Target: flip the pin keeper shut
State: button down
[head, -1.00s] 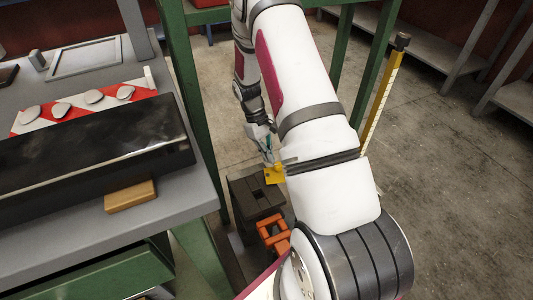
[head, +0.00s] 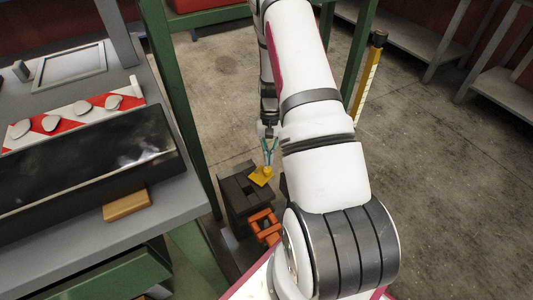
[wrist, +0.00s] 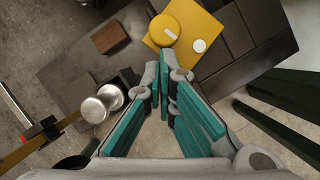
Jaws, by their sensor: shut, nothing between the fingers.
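A yellow plate with a round yellow knob, which looks to be the pin keeper (head: 261,177), lies at the far right part of a dark block (head: 236,188). In the wrist view the yellow plate (wrist: 206,22) lies at the top centre, with a white dot beside the knob (wrist: 164,31). My gripper (head: 268,160) is just above the plate in the head view. In the wrist view my gripper's teal fingers (wrist: 165,88) meet at the tips with nothing between them, short of the plate. I cannot tell whether they touch it.
An orange frame (head: 264,226) stands at the near side of the dark block. A grey bench (head: 190,211) with a black beam (head: 95,165) is to the left. Green posts (head: 176,90) stand close by. A silver knobbed part (wrist: 103,103) shows left of the fingers. Open floor lies right.

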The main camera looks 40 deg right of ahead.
jog(key=shift+s+a+m+t+y, duration=0.1)
jog(key=shift+s+m+t+y, duration=0.2)
jog(key=shift+m, duration=0.45)
jog(key=shift+s+a+m+t+y, duration=0.1)
jog(key=shift+s+m+t, duration=0.2)
jog(key=shift+m, duration=0.45)
jog(key=shift+s+p, duration=0.1)
jog(key=shift+p, duration=0.2)
